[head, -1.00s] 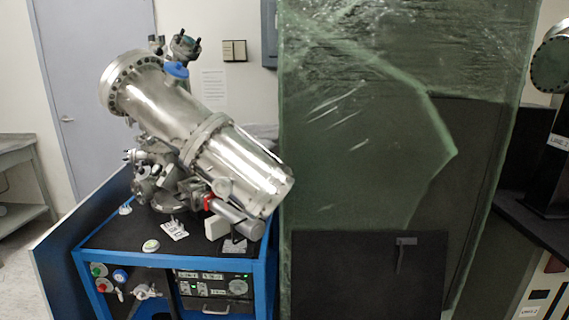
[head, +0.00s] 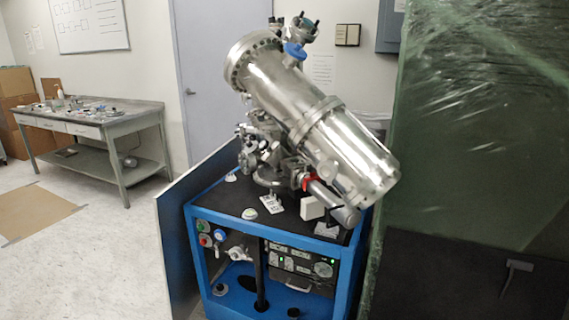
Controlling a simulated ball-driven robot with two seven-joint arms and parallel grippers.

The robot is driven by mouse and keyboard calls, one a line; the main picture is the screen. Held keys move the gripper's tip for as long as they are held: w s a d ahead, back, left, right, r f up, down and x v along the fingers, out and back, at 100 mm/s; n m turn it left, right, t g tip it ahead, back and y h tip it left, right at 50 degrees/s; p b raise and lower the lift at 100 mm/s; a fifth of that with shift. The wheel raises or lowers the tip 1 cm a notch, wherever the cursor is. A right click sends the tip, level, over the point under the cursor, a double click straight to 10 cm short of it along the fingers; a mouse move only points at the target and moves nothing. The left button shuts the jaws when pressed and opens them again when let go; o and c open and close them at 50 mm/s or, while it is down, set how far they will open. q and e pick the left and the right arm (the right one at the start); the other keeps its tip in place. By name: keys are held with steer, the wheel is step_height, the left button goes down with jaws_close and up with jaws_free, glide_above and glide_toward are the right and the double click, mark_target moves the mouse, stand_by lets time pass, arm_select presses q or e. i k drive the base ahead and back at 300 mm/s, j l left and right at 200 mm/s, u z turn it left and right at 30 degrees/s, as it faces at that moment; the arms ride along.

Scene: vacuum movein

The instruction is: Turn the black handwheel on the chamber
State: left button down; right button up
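The steel vacuum chamber (head: 310,110) is a large tilted cylinder with bolted flanges, and it stands on a blue-framed cart (head: 225,215) with a black top. A blue round cap or knob (head: 293,50) sits on its upper side. Smaller valves and fittings (head: 258,145) cluster under its left side. I cannot make out a black handwheel for certain among these parts. Neither of my grippers shows in the head view.
A plastic-wrapped green cabinet (head: 480,150) stands close on the cart's right. A blue panel (head: 180,235) stands along the cart's left side. A grey workbench (head: 120,130) with small items is at the back left. The floor (head: 100,260) at front left is mostly clear.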

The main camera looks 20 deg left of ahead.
mark_target(264, 145)
steer(key=i+j+z, duration=0.15)
steer(key=j, duration=0.3)
steer(key=i+j+z, duration=0.15)
steer(key=j, duration=0.3)
steer(key=i+j+z, duration=0.15)
steer(key=j, duration=0.3)
steer(key=k, duration=0.05)
